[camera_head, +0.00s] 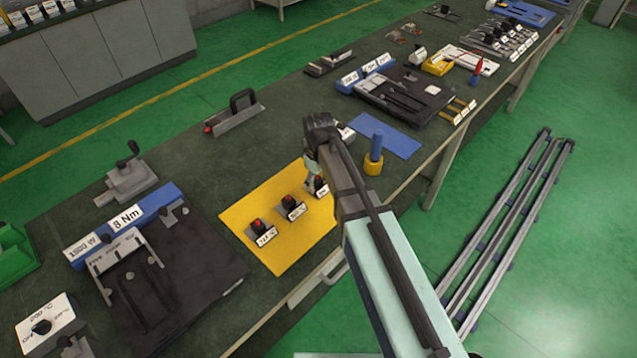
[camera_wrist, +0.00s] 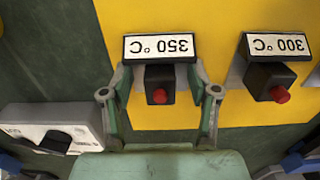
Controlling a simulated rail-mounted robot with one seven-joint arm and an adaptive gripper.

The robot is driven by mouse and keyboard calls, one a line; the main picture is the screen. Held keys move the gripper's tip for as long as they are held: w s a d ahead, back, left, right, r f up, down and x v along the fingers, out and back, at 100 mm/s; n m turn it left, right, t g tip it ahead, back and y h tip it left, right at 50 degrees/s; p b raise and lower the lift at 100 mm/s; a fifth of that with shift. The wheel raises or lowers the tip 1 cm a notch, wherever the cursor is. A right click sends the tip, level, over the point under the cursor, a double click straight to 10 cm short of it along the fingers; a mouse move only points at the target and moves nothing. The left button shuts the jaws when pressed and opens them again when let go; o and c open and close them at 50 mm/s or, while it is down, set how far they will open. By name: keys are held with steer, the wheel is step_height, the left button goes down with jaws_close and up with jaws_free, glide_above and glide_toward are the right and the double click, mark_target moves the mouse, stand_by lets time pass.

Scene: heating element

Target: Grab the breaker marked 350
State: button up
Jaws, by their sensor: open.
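The breaker marked 350 °C (camera_wrist: 160,84) is a black block with a red button and a white label, upside down in the wrist view. It sits on the yellow mat (camera_wrist: 192,14). My gripper (camera_wrist: 159,98) is open, with one finger on each side of this breaker; I cannot tell whether they touch it. In the head view my gripper (camera_head: 312,168) is over the far right part of the mat, and the breaker (camera_head: 320,184) there is partly hidden by my arm. The breaker marked 300 °C (camera_wrist: 270,76) stands to its right in the wrist view.
Another breaker (camera_head: 260,230) stands at the near left of the mat. A white box with a black knob (camera_wrist: 45,130) lies beside the mat. A blue cylinder on a yellow base (camera_head: 375,150) stands right of my arm.

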steer(key=shift+f, duration=0.1)
jaws_close()
stand_by(0.4)
